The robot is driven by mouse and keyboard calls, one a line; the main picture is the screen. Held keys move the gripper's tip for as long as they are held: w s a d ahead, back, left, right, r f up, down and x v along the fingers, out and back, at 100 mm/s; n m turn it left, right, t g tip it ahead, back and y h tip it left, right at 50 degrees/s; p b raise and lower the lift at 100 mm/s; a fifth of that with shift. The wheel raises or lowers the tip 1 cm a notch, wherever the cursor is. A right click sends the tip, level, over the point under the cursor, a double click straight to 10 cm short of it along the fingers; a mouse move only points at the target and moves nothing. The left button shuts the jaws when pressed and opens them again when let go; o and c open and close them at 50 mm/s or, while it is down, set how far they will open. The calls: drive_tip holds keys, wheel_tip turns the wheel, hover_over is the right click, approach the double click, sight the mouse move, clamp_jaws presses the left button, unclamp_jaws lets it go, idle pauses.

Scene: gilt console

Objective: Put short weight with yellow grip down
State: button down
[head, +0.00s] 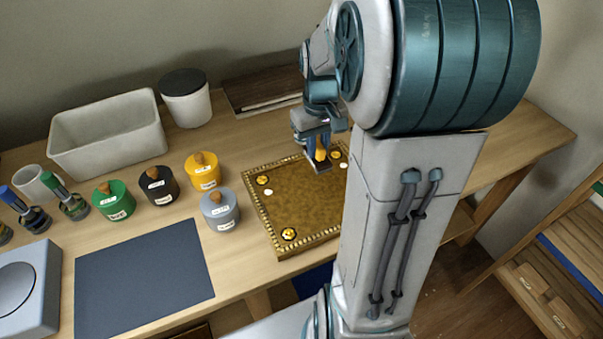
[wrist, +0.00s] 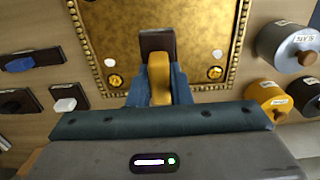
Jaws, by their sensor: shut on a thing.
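The short weight has a yellow grip (head: 321,154) and a dark body; in the wrist view the grip (wrist: 159,78) stands between my fingers, with the dark end beyond it. My gripper (head: 318,146) is shut on the yellow grip. It is over the back part of the gilt panel (head: 306,213), which also shows in the wrist view (wrist: 190,22). I cannot tell whether the weight touches the panel or hangs just above it. My arm hides the panel's right side in the head view.
Grey (head: 220,211), yellow (head: 202,172), black (head: 159,186) and green (head: 114,200) knobbed pots stand left of the panel. A dark mat (head: 145,278) lies bare in front. The wrist view shows a blue-topped piece (wrist: 33,60) and a white-topped piece (wrist: 65,105) beside the panel.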

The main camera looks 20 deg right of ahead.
drive_tip(key=a+f, duration=0.2)
drive_tip(key=a, duration=0.1)
drive_tip(key=w+a+f, duration=0.1)
drive_tip(key=a+f, duration=0.1)
drive_tip(key=a, duration=0.2)
drive_tip(key=w+a+f+p, duration=0.1)
drive_tip(key=a+f, duration=0.1)
drive_tip(key=a, duration=0.2)
drive_tip(key=shift+w+a+f, duration=0.1)
drive_tip(key=shift+f, duration=0.25)
drive_tip(key=shift+a+f, duration=0.15)
drive_tip(key=shift+f, duration=1.95)
drive_tip(key=shift+f, duration=0.15)
drive_tip(key=c, duration=1.3)
unclamp_jaws()
